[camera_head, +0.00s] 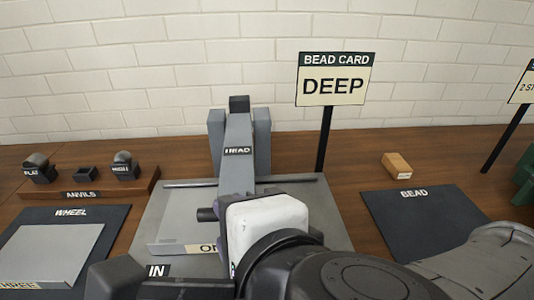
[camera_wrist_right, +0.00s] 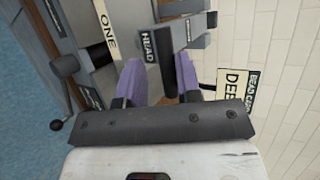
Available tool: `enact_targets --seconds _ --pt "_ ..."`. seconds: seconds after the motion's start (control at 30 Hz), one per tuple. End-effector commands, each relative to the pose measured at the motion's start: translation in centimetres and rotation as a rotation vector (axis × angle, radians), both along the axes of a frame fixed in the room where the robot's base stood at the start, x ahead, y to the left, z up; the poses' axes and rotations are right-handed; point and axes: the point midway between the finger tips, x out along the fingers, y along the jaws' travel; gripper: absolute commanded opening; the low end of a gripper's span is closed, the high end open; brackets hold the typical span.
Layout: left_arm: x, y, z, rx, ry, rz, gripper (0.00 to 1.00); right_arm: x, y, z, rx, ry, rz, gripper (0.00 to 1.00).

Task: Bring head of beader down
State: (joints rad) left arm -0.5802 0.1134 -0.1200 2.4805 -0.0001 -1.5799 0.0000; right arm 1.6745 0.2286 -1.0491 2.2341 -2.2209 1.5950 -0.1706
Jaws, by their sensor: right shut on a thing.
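The beader's grey head arm (camera_head: 237,165), labelled HEAD, rises from the beader's grey base (camera_head: 325,212) in the head view, between two grey uprights. It is raised at a slant. In the right wrist view, the head label (camera_wrist_right: 148,45) and a dark bar lie just ahead of the fingers. My right gripper (camera_wrist_right: 158,75) has its purple fingers on either side of the head's bar and is shut on it. My left gripper is out of view.
A BEAD CARD sign reading DEEP (camera_head: 333,85) stands behind the beader. A wooden block (camera_head: 397,165) lies behind the dark BEAD mat (camera_head: 425,215). At left are the anvils rack (camera_head: 95,187) and the WHEEL mat (camera_head: 112,222). A crank with a dark knob (camera_wrist_right: 64,65) is beside the beader.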

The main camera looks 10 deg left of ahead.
Motion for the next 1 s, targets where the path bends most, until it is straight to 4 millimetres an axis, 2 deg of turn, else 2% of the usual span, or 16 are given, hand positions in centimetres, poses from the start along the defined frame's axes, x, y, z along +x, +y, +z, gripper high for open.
enact_targets --seconds 0.03,0.23,0.73,0.87,1.0 --pt "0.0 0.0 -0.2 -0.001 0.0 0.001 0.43 0.1 0.0 -1.0 -0.014 0.016 0.0 0.24" --pt "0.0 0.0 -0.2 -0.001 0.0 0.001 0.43 0.1 0.1 -0.9 -0.014 0.015 0.001 0.41" --pt "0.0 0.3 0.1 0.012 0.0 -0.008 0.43 -0.2 -0.1 -0.2 -0.008 0.006 0.003 0.41" --pt "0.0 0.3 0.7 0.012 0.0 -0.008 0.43 -1.2 -1.0 0.7 -0.006 0.004 0.003 0.41" --pt "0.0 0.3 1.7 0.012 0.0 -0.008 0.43 -3.0 -2.5 2.1 -0.006 0.003 0.003 0.41"
